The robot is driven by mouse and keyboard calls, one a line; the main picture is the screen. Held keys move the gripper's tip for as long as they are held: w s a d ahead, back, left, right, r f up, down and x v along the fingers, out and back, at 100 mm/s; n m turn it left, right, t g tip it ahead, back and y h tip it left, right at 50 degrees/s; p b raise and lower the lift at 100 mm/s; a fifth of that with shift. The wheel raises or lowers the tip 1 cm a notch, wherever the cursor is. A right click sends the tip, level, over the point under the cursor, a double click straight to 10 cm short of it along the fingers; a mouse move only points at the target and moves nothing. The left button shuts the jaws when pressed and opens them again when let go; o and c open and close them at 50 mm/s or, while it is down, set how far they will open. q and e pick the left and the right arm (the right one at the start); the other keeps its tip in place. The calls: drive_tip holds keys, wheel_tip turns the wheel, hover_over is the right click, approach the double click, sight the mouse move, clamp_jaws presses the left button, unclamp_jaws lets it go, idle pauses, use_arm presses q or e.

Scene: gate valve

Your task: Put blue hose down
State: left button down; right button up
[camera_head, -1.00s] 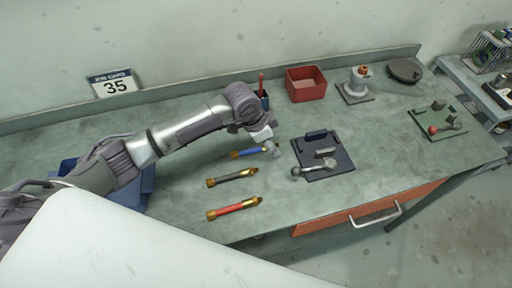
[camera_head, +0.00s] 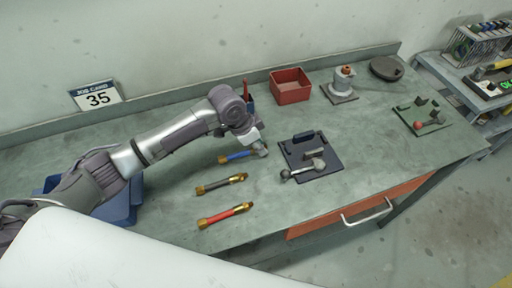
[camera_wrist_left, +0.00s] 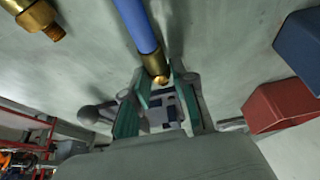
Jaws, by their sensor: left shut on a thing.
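The blue hose (camera_head: 236,156) has brass ends and lies level in line with the other hoses on the left part of the bench. My left gripper (camera_head: 261,149) is at its right end, shut on it. In the left wrist view the blue hose (camera_wrist_left: 138,25) runs down to its brass end fitting (camera_wrist_left: 155,67), which sits between the fingers of my left gripper (camera_wrist_left: 160,100). I cannot tell whether the hose touches the bench top. My right gripper is not in view.
A black hose (camera_head: 221,184) and a red hose (camera_head: 225,215) lie nearer the front. A dark plate (camera_head: 325,170) with a metal part is just right of the gripper. A red bin (camera_head: 291,86) stands behind, a blue bin (camera_head: 122,205) at left.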

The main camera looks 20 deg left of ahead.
use_arm(q)
drive_tip(key=r, duration=0.1)
drive_tip(key=d+r, duration=0.1)
drive_tip(key=r+b, duration=0.1)
drive_tip(key=r, duration=0.1)
drive_tip(key=shift+s+d, duration=0.2)
drive_tip(key=shift+d, duration=0.05)
drive_tip(key=s+d+r+b, duration=0.25)
drive_tip(key=d+r, duration=0.35)
drive_tip(key=d, duration=0.4)
drive_tip(key=s+a+r+n+t+y, duration=0.1)
drive_tip(key=s+a+r+n, duration=0.1)
drive_tip(key=a+n, duration=0.3)
drive_tip(key=s+a+r+n+t+y, duration=0.1)
drive_tip(key=a+n, duration=0.5)
drive_tip(key=a, duration=0.7)
drive_tip(key=shift+s+a+r+y, duration=0.25)
drive_tip(key=shift+s+r+y, duration=0.35)
drive_tip(key=shift+s+y, duration=0.3)
drive_tip(key=shift+s+d+f, duration=0.1)
drive_tip(key=shift+s+d, duration=0.05)
